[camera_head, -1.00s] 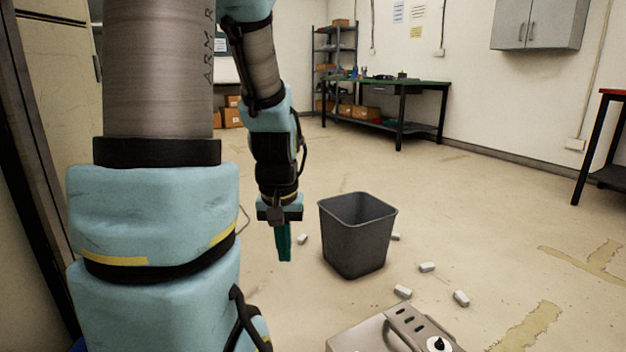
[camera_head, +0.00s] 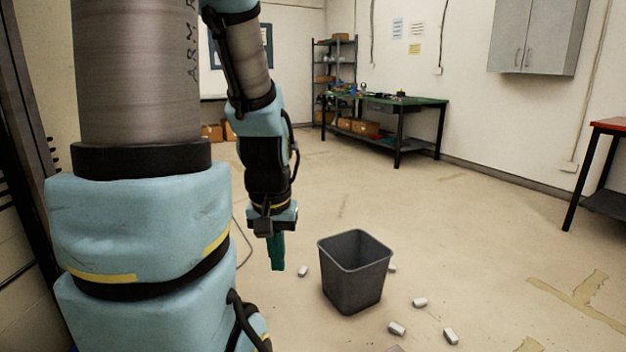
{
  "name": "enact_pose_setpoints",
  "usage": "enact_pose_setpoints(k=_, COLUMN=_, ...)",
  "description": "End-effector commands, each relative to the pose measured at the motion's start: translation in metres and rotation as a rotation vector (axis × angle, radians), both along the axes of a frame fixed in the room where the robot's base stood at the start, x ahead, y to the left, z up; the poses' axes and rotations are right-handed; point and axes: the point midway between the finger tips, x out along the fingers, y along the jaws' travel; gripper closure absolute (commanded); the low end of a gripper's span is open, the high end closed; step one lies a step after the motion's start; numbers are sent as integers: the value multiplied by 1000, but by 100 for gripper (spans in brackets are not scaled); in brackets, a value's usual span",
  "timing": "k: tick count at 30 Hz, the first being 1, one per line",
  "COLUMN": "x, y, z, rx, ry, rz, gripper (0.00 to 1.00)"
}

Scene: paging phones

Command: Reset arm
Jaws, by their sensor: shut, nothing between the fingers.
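My arm stands large at the left of the head view, with its light blue joints and grey links. Its forearm hangs down, and my gripper (camera_head: 277,266) with green fingers points at the floor. The fingers are together and nothing shows between them. My gripper is just left of a dark grey bin (camera_head: 355,285), apart from it in the picture. The bin stands upright on the floor and its inner bottom is hidden.
Several small white blocks (camera_head: 397,328) lie on the floor around the bin. A green-topped workbench (camera_head: 420,101) and a shelf rack (camera_head: 320,75) stand at the back. A red-topped table (camera_head: 608,124) is at the right edge. Open floor lies between.

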Motion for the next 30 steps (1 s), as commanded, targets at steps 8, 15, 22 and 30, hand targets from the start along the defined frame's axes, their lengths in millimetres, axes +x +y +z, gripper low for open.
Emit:
enact_pose_setpoints(k=8, x=0, y=0, z=102, rx=0, ry=0, rz=0, gripper=100)
enact_pose_setpoints(k=15, x=0, y=0, z=150, rx=0, ry=0, rz=0, gripper=100)
enact_pose_setpoints(k=22, x=0, y=0, z=159, rx=0, ry=0, rz=0, gripper=100)
enact_pose_setpoints(k=30, x=0, y=0, z=157, rx=0, ry=0, rz=0, gripper=100)
